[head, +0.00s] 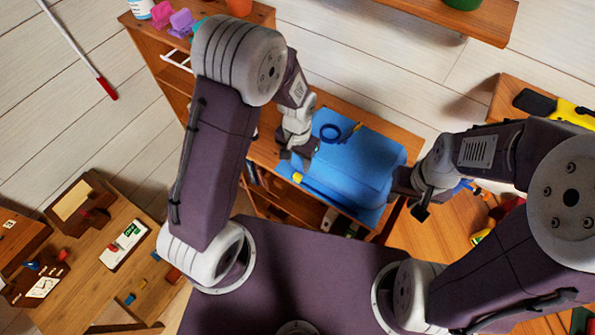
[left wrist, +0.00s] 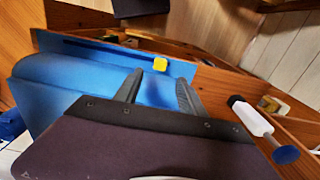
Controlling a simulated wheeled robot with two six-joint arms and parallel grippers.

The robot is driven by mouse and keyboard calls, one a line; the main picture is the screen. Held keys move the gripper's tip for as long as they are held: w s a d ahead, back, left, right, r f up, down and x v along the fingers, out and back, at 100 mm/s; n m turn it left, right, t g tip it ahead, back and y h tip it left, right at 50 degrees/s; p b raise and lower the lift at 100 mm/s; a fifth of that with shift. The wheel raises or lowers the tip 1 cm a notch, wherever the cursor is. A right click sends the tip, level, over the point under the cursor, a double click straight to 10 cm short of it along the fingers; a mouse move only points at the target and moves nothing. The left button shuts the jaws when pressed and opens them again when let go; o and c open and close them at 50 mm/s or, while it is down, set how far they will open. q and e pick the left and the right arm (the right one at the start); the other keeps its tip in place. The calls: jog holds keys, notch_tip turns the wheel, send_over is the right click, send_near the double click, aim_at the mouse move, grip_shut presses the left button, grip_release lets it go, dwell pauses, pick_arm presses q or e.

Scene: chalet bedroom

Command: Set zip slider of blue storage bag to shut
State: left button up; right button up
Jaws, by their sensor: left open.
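The blue storage bag (head: 368,165) lies on a wooden shelf unit, and it fills much of the left wrist view (left wrist: 70,85). A small yellow piece, seemingly the zip slider (head: 297,177), sits at the bag's near left corner. It also shows near the bag's edge in the left wrist view (left wrist: 160,63), just beyond my fingertips. My left gripper (head: 298,157) is open and empty, over the bag's left end close to the slider; its fingers show in the left wrist view (left wrist: 160,82). My right gripper (head: 416,207) is beside the bag's right end; its jaws are unclear.
A dark blue ring (head: 330,132) and a small yellow item (head: 357,127) lie at the bag's back. A white item with a blue disc (left wrist: 258,125) is beside the shelf board at right. A low table (head: 130,262) with small objects stands at lower left.

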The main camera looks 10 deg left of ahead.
aim_at(298, 175)
pick_arm(q)
jog(key=shift+w+f, duration=0.1)
jog(key=shift+f, duration=0.2)
notch_tip(298, 175, down, 8)
jog(key=shift+r+p, duration=0.2)
jog(key=shift+p, duration=0.6)
jog(key=shift+w+f, duration=0.1)
jog(key=shift+f, duration=0.45)
grip_shut()
